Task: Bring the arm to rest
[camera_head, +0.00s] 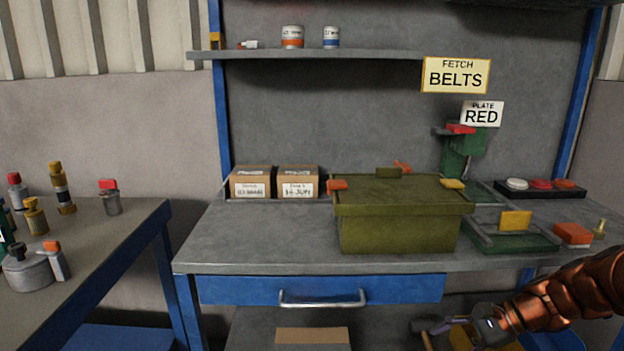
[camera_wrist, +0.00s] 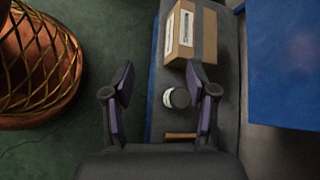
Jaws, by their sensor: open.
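My arm (camera_head: 570,295), copper-coloured, reaches in from the right edge in the head view. My gripper (camera_head: 440,325) is at its end, below the workbench top and right of the blue drawer. In the wrist view my gripper (camera_wrist: 163,88) has its two dark fingers spread wide apart. Nothing is held between them. A small dark jar with a pale top (camera_wrist: 176,98) shows beyond the fingers, nearer the right one. I cannot tell its exact distance.
A lower shelf (camera_wrist: 228,60) carries a cardboard box (camera_wrist: 191,35). Above, the workbench (camera_head: 230,240) holds an olive crate (camera_head: 400,235), trays and boxes. A blue drawer (camera_head: 235,290) has a metal handle. A side table (camera_head: 105,240) stands left.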

